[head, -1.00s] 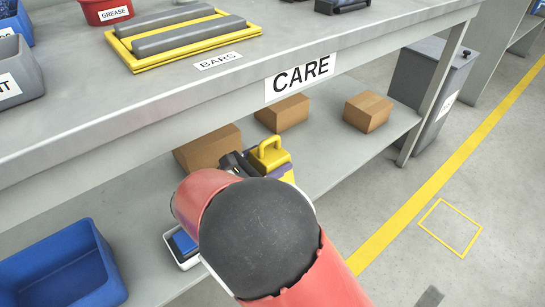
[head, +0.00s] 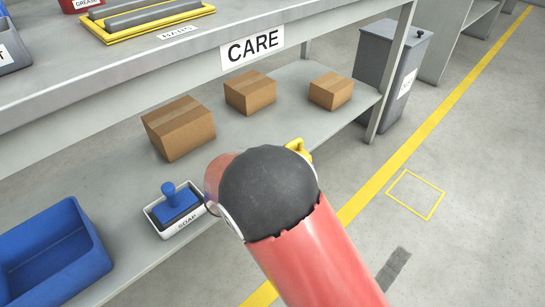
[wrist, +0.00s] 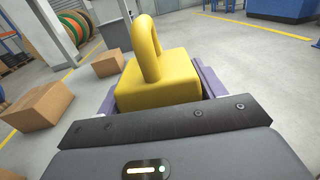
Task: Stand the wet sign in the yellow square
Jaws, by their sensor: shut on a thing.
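The wet sign, a yellow block with a looped handle, fills the upper middle of the wrist view (wrist: 160,80). My gripper (wrist: 160,98) is shut on it, with purple parts showing at both sides of the block. In the head view only a bit of the yellow handle (head: 299,148) shows past my arm, which hides the gripper and the rest of the sign. The sign's lower part and face are hidden. The yellow square (head: 416,195) is an empty outline on the floor at the right, apart from the sign.
Cardboard boxes (head: 180,128), a soap tray (head: 174,209) with a blue-handled item and a blue bin (head: 52,255) are on the lower shelf (head: 120,185). A grey bin (head: 392,75) stands at the bench's end. A yellow floor line (head: 440,115) runs alongside. Floor around the square is clear.

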